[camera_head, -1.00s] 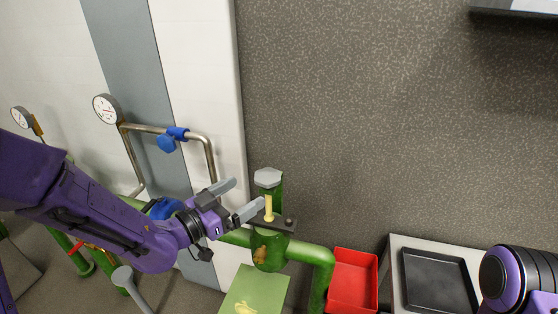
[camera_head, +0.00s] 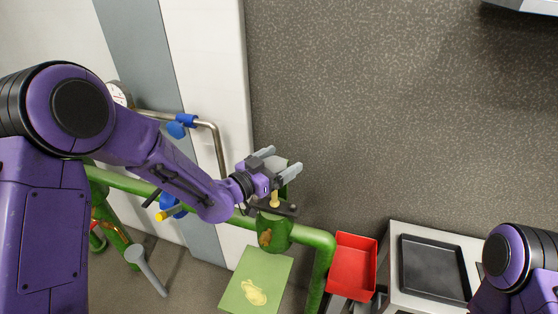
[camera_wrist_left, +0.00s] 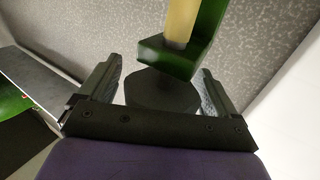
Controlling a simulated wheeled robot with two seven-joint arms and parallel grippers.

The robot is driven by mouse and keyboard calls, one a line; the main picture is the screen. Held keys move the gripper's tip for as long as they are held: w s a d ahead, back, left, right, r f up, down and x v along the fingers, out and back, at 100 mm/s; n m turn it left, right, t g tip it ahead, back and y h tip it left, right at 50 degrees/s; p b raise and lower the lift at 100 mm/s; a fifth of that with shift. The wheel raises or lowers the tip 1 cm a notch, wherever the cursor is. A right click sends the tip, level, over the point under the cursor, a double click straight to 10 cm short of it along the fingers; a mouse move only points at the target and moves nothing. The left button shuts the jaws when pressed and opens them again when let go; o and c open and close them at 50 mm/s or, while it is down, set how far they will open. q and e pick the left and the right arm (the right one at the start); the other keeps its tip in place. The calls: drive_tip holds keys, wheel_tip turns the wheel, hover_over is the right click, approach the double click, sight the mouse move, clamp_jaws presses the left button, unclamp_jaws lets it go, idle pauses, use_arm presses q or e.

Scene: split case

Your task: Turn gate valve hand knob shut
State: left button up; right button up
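The gate valve (camera_head: 272,236) stands on a green pipe near the middle of the head view. Its yellow stem (camera_head: 275,200) rises to a grey, faceted hand knob (camera_head: 281,163), partly hidden by my gripper. My left gripper (camera_head: 285,160) is at the knob, with one finger on each side. In the left wrist view the knob (camera_wrist_left: 163,92) lies dark between the two open fingers, with a gap visible on both sides. The stem (camera_wrist_left: 181,20) and a green bracket show beyond it. My right gripper is out of view; only part of that arm shows at lower right.
A red bin (camera_head: 352,268) and a black tray (camera_head: 434,268) on a light table are right of the valve. A green plate (camera_head: 236,292) lies below it. A steel pipe with a blue valve handle (camera_head: 177,129) is behind my left arm. The speckled wall is bare.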

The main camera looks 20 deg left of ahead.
use_arm(q)
drive_tip(key=shift+w, duration=0.1)
drive_tip(key=c, duration=0.8)
drive_tip(key=shift+c, duration=0.2)
drive_tip(key=shift+m+g+h+b, duration=0.4)
drive_tip(key=shift+m+h+b, duration=0.2)
drive_tip(key=shift+h, duration=0.2)
drive_tip(key=shift+d+r+m+g+h+b, duration=0.1)
drive_tip(key=shift+m+g+h+b, duration=0.1)
drive_tip(key=shift+m+g+h, duration=0.45)
drive_tip(key=shift+d+r+m+g+h+b, duration=0.1)
drive_tip(key=shift+m+g+h+b, duration=0.05)
drive_tip(key=shift+m+g+h, duration=0.5)
drive_tip(key=o, duration=0.9)
drive_tip(key=shift+o, duration=0.5)
drive_tip(key=shift+a+f, duration=0.15)
drive_tip(key=shift+f, duration=0.05)
